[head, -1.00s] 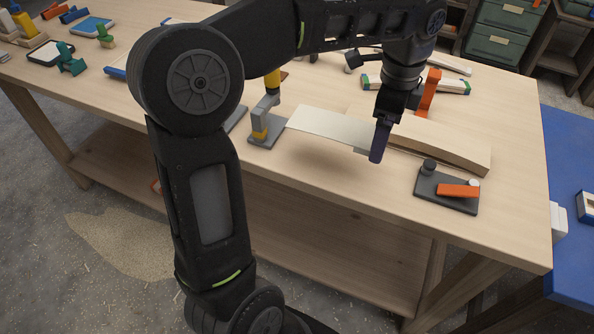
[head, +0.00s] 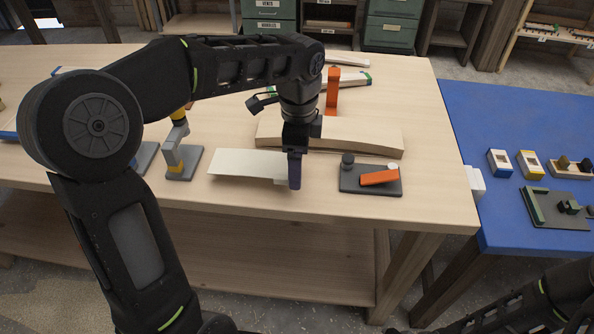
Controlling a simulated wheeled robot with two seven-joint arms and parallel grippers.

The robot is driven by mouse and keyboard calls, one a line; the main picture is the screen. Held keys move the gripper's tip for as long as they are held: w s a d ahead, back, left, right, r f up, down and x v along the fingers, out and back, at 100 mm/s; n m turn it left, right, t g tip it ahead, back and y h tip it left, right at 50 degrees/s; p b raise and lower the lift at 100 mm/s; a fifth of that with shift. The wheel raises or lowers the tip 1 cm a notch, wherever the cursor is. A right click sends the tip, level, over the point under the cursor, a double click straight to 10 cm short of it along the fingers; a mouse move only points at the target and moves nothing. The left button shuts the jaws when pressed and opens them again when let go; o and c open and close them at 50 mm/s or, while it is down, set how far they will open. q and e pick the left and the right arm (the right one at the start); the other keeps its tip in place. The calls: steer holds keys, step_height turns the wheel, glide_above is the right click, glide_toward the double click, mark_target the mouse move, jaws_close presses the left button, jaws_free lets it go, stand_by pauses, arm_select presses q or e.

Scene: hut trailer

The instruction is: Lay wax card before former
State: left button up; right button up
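The wax card (head: 243,163) is a thin cream sheet in the head view, just in front of the left part of the former. My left gripper (head: 294,172) points down and is shut on the card's right end. The card looks level and low over the bench; whether it touches the wood cannot be told. The former (head: 345,135) is a long pale wooden block with a curved top, lying behind the card and the gripper. My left gripper hides a small part of it. My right gripper is out of view; only part of that arm shows at the lower right.
A dark plate with an orange lever (head: 350,181) lies right of the gripper. A grey and yellow clamp stand (head: 182,160) is left of the card. An orange upright (head: 332,92) stands behind the former. A blue table (head: 460,115) with small boxes is at right.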

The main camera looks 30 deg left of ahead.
arm_select(q)
steer(key=shift+f, duration=0.1)
step_height(320, 180, down, 4)
steer(key=shift+r, duration=0.25)
steer(key=shift+f, duration=0.15)
steer(key=o, duration=1.2)
